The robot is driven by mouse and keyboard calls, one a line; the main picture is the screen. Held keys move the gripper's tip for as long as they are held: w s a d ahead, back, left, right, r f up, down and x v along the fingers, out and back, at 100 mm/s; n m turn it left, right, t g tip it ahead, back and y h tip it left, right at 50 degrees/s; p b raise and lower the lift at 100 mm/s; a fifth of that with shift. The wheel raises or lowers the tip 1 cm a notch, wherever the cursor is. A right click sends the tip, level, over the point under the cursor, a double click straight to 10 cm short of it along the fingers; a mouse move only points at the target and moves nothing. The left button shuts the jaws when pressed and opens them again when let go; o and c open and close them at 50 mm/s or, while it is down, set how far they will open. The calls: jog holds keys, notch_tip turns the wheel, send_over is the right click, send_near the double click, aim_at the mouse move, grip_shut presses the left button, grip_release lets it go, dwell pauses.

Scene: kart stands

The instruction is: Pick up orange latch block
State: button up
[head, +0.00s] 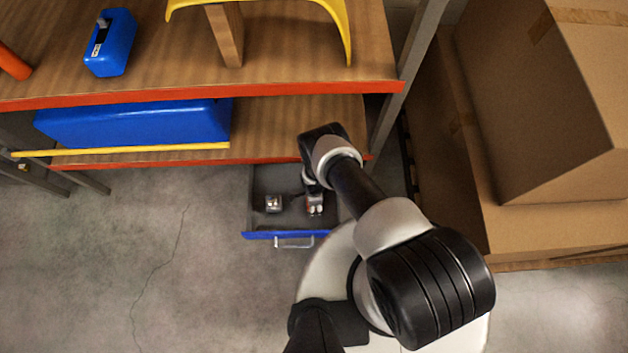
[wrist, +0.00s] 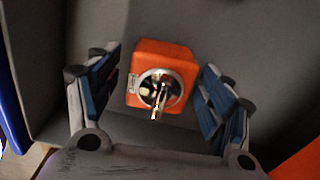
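The orange latch block (wrist: 178,60) lies on the grey floor of an open drawer in the wrist view. It has a round metal lock face with a key-like piece sticking out and a small pale label on its left. My gripper (wrist: 160,75) is open, with one blue-padded finger on each side of the block and a visible gap on both sides. In the head view my gripper (head: 315,205) is inside the drawer, and I cannot make out the orange block there.
The drawer (head: 262,236) has a blue front and a metal handle. A small grey-silver item (head: 273,204) sits to the left of my gripper. A wooden shelf with an orange edge (head: 215,95) is above. Cardboard boxes (head: 540,110) stand at right. Floor at left is clear.

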jog(key=c, duration=1.2)
